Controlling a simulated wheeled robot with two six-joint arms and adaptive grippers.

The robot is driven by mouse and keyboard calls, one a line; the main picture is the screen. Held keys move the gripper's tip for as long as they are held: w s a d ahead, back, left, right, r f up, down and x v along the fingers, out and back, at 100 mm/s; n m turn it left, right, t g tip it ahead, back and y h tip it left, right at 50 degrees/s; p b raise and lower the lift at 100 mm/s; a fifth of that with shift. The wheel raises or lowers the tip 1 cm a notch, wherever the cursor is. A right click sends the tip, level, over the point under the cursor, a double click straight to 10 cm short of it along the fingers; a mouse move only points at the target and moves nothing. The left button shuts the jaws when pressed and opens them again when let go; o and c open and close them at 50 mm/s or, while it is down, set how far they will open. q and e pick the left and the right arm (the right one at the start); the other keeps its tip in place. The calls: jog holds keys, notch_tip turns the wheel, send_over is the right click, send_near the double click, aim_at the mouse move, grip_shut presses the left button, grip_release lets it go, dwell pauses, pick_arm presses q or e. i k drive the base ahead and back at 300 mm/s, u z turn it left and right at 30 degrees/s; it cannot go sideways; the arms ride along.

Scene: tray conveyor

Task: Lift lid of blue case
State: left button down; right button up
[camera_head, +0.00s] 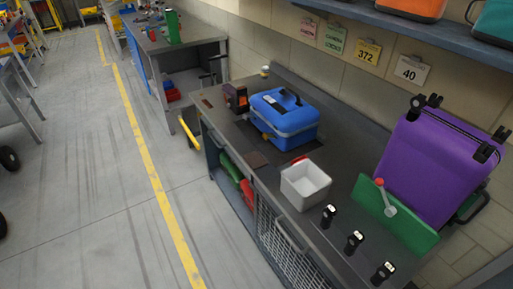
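The blue case (286,119) sits on the dark grey workbench. Its lid (283,102) looks shut, with a dark handle on top and a yellowish patch on the near left side. Neither of my grippers shows in the head view, so nothing of mine is seen touching the case.
A white open bin (305,184) stands just in front of the case. A small dark device (236,98) is to its left. A purple suitcase (437,165) and a green board (393,217) stand at the right. The floor left of the bench (90,190) is clear.

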aim_at(290, 114)
jog(key=z, duration=0.35)
jog(key=k, duration=0.25)
jog(key=u, duration=1.15)
jog(key=i, duration=1.1)
jog(key=z, duration=0.8)
jog(key=i, duration=0.7)
jog(key=z, duration=0.75)
